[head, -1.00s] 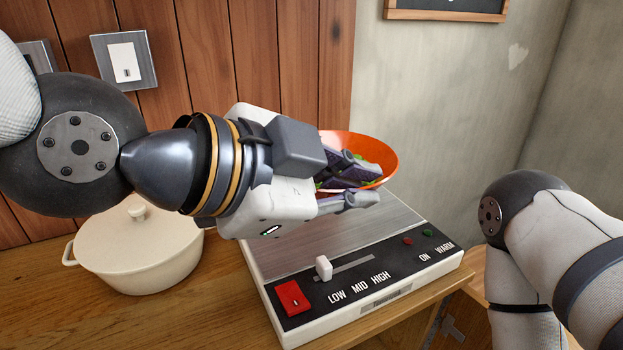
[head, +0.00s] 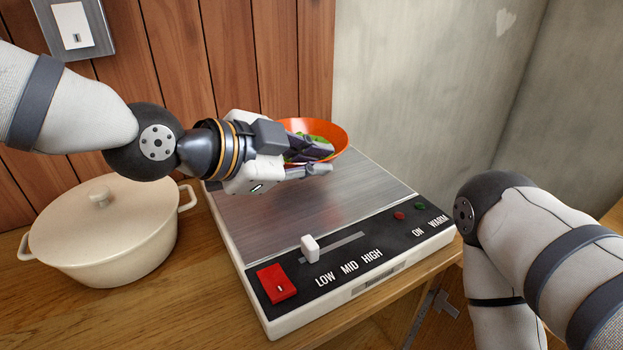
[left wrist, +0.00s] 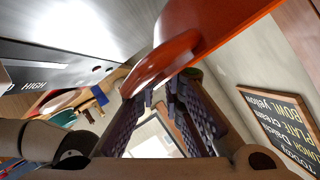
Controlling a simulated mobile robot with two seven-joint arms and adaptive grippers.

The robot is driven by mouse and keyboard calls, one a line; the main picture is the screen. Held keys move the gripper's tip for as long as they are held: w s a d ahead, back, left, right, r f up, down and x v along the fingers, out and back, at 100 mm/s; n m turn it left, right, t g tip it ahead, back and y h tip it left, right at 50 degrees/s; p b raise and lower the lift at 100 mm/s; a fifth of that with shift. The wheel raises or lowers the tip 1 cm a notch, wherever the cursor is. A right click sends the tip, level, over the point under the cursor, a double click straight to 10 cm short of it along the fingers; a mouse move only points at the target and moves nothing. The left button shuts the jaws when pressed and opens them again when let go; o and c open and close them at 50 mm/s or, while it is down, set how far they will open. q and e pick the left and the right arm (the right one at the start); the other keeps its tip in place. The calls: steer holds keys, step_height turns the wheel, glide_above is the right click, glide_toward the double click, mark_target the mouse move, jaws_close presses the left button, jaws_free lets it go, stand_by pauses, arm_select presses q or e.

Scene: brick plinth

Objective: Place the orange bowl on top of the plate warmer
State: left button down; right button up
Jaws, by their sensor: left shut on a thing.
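The orange bowl (head: 341,134) has green contents and shows behind my left gripper in the head view. My left gripper (head: 326,159) is shut on the bowl's near rim and hides part of it. In the left wrist view the dark fingers (left wrist: 172,100) pinch the rim of the bowl (left wrist: 200,30). The plate warmer (head: 290,212) has a bare metal top and a black control panel. The bowl is over the warmer's back part; I cannot tell whether it touches the top. My right gripper is out of view; only that arm shows at right.
A cream lidded pot (head: 105,235) stands on the wooden counter (head: 185,310) just left of the warmer. A wood-panel wall and a grey wall rise close behind. A wall switch (head: 74,25) is at upper left. The warmer's front metal area is clear.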

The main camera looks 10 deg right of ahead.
arm_select(q)
steer(key=f, duration=0.3)
steer(key=shift+w+f, duration=0.3)
steer(key=shift+f, duration=0.05)
steer(key=shift+r, duration=0.15)
steer(key=c, duration=2.1)
jaws_free()
steer(key=shift+f, duration=0.3)
steer(key=shift+c, duration=0.2)
steer(key=o, duration=0.5)
steer(key=shift+c, duration=0.2)
steer(key=shift+r, duration=0.15)
